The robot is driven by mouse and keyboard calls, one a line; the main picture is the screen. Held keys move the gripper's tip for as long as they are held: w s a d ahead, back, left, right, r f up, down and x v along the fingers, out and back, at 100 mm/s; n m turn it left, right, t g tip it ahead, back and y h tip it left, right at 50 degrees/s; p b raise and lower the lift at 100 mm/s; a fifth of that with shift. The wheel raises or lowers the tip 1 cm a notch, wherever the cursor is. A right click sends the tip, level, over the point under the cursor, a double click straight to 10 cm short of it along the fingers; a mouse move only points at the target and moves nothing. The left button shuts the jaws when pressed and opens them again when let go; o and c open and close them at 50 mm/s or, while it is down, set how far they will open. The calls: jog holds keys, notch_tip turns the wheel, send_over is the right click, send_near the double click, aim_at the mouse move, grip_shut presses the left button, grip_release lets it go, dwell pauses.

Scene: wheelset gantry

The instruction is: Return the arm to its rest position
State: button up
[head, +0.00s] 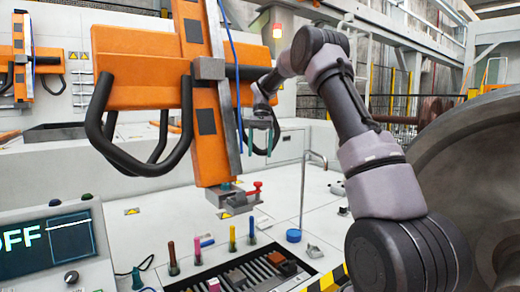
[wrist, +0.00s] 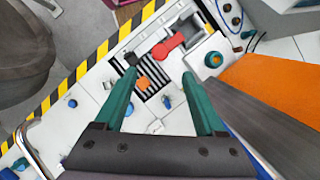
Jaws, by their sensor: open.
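My arm rises from the lower right of the head view and bends over toward the middle. My gripper (head: 261,147) hangs at its end, just right of the orange gantry column (head: 208,130), fingers pointing down. In the wrist view my gripper (wrist: 160,93) shows two green fingers spread apart with nothing between them. Below and beyond the fingers lie a striped grate (wrist: 151,74) and a red-handled part (wrist: 168,47). The fingers appear well above these and apart from them.
The orange gantry with black hose loops (head: 150,165) stands close left of my gripper. A large grey wheel (head: 485,160) is at the right. A control box with a screen reading "OFF" (head: 45,245) is at lower left. A thin bent metal rod (head: 303,190) stands on the white deck.

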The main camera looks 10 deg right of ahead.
jog(key=shift+w+r, duration=0.1)
jog(key=shift+r, duration=0.25)
jog(key=s+d+r+t, duration=0.1)
jog(key=s+r+t, duration=0.1)
jog(key=s+r, duration=0.5)
jog(key=s+d+r+t, duration=0.1)
jog(key=s+r+t, duration=0.25)
jog(key=s, duration=0.55)
jog(key=s+d+f+t, duration=0.1)
jog(key=s+t, duration=0.4)
jog(key=s, duration=1.3)
jog(key=shift+s+d+f+t, duration=0.2)
jog(key=shift+f+t, duration=0.15)
jog(key=shift+f, duration=0.15)
